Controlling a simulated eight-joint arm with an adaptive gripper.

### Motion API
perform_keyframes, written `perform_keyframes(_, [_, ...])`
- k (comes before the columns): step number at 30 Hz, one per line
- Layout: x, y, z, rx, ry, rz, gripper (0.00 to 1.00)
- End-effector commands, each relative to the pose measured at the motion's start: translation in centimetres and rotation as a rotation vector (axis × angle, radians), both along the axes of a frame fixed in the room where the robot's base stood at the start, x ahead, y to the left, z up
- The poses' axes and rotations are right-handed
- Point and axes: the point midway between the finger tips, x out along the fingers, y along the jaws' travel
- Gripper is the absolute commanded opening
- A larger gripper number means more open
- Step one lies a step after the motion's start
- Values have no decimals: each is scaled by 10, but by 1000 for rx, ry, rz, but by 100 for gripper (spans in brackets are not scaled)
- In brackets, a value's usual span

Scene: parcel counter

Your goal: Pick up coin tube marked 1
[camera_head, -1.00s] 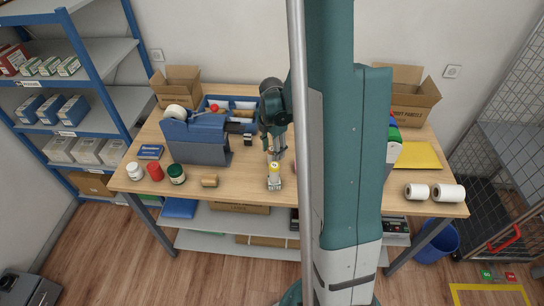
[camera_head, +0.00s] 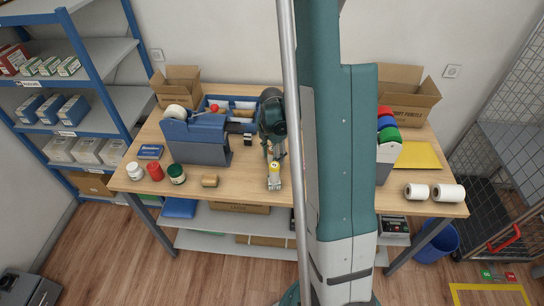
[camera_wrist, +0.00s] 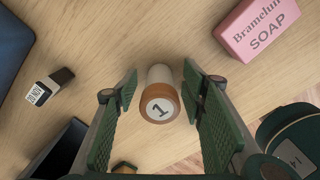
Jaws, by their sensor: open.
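The coin tube marked 1 (camera_wrist: 159,95) is white with a brown-orange band around its end, which bears the figure 1 and faces my wrist camera. My gripper (camera_wrist: 160,88) is open, with one green-padded finger on each side of the tube. Gaps of bare wood show between the tube and both fingers.
A date stamp (camera_wrist: 48,86) lies left of my gripper, and a pink soap box (camera_wrist: 257,27) lies at upper right. A blue tape dispenser (camera_head: 196,142) stands to the left.

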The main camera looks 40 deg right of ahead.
Motion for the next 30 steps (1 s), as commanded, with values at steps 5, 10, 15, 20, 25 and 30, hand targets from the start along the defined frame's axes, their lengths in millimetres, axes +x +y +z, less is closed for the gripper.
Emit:
perform_keyframes(5, [0, 0, 0, 0, 0, 0, 36])
perform_keyframes(10, [0, 0, 0, 0, 0, 0, 13])
perform_keyframes(15, [0, 0, 0, 0, 0, 0, 9])
perform_keyframes(20, [0, 0, 0, 0, 0, 0, 9])
perform_keyframes(25, [0, 0, 4, 0, 0, 0, 9])
perform_keyframes(30, [0, 0, 13, 0, 0, 0, 9])
